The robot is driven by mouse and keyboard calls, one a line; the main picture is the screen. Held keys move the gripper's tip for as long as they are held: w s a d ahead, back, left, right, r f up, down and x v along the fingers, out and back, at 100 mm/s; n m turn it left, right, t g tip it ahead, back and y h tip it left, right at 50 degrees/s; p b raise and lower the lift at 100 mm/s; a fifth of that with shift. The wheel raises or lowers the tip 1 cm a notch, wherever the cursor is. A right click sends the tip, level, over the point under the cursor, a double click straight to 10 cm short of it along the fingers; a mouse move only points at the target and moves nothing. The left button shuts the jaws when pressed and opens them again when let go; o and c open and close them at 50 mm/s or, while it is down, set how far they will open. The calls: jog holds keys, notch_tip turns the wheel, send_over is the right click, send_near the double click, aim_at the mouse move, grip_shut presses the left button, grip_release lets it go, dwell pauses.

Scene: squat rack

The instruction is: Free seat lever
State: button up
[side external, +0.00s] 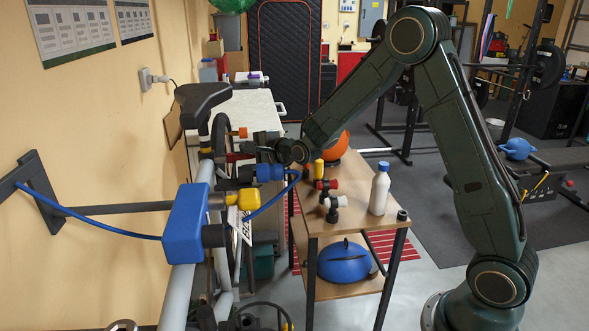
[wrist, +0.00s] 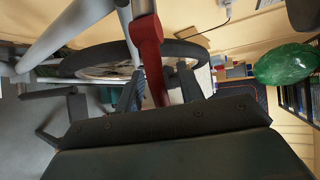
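The red seat lever (wrist: 148,45) runs down the middle of the wrist view from the pale bike frame tube (wrist: 127,30). In the side view a bit of red, probably the lever (side external: 238,157), shows below the dark saddle (side external: 201,98). My gripper (wrist: 160,86) has its two dark fingers apart, one on each side of the lever, with gaps showing on both sides. The lever's lower end is hidden behind the gripper body. In the side view my gripper (side external: 262,146) reaches in from the right at the bike, its fingertips too small to make out.
A blue clamp (side external: 186,222) on a wall arm holds the bike. A wooden cart (side external: 352,215) below my arm carries a white bottle (side external: 380,190), small red-and-black parts and an orange ball (side external: 336,144). A bike wheel (wrist: 100,62) lies behind the lever.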

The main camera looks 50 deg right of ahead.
jog(key=shift+s+r, duration=0.1)
jog(key=shift+s, duration=0.05)
jog(key=d+v, duration=0.1)
jog(key=v, duration=1.2)
jog(key=shift+s+a, duration=0.2)
jog(key=shift+a, duration=0.3)
